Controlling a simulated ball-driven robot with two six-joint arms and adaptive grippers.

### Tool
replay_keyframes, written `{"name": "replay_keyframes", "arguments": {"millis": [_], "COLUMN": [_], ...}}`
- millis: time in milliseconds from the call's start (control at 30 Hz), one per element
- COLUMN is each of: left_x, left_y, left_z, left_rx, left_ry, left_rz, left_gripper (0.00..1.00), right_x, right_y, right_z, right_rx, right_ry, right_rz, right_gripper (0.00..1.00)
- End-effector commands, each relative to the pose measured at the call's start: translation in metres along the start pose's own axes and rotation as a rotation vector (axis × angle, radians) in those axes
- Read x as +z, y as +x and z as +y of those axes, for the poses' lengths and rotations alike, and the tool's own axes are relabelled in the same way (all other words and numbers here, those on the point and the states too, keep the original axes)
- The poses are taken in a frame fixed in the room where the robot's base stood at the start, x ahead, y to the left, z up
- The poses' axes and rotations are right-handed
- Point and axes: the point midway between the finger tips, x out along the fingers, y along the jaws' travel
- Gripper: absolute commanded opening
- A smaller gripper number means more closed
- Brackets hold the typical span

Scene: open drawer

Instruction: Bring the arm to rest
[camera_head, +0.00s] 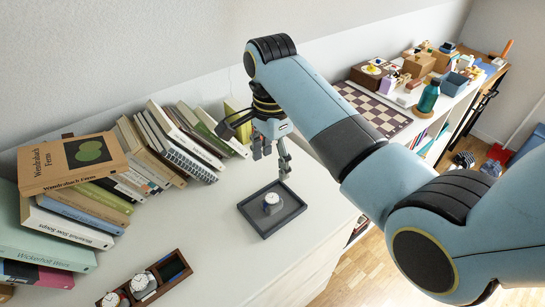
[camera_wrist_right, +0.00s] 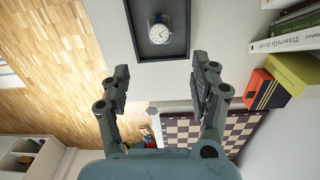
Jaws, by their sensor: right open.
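My right arm (camera_head: 320,100) comes in from the right in the head view and bends down over the white cabinet top. My right gripper (camera_head: 272,150) hangs above the surface, behind a dark tray (camera_head: 259,228), apart from it. In the right wrist view its two fingers (camera_wrist_right: 158,85) are spread with nothing between them. A watch (camera_head: 271,200) with a pale dial lies in the tray; it also shows in the right wrist view (camera_wrist_right: 159,30). My left gripper is not in view.
A row of books (camera_head: 165,145) leans behind and left of the gripper. A watch box (camera_head: 146,281) stands at the front left. A chessboard (camera_head: 372,108) and toys lie on the shelf at right. The cabinet top around the tray is clear.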

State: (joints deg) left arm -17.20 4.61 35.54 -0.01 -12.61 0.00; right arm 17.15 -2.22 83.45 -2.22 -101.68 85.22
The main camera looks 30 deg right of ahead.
Motion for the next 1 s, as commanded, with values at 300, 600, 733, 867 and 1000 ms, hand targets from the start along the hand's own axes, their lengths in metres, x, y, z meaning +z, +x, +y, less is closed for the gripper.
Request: {"name": "replay_keyframes", "arguments": {"millis": [300, 600, 733, 867, 1000], "left_x": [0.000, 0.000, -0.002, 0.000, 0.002], "left_y": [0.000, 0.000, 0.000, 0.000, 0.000], "left_z": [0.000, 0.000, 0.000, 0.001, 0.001], "left_rx": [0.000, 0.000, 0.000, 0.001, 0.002], "left_ry": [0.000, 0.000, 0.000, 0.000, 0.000], "left_rz": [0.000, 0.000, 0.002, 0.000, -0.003], "left_gripper": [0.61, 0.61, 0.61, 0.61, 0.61], "right_x": [0.000, -0.016, -0.027, -0.030, -0.030], "right_y": [0.000, 0.013, 0.007, -0.006, -0.023], "right_z": [0.000, 0.053, 0.107, 0.146, 0.177], "right_rx": [0.000, -0.056, -0.113, -0.143, -0.161], "right_ry": [0.000, -0.290, -0.630, -0.892, -1.114], "right_rz": [0.000, 0.040, 0.107, 0.166, 0.223], "right_gripper": [0.63, 0.63, 0.63, 0.63, 0.63]}}
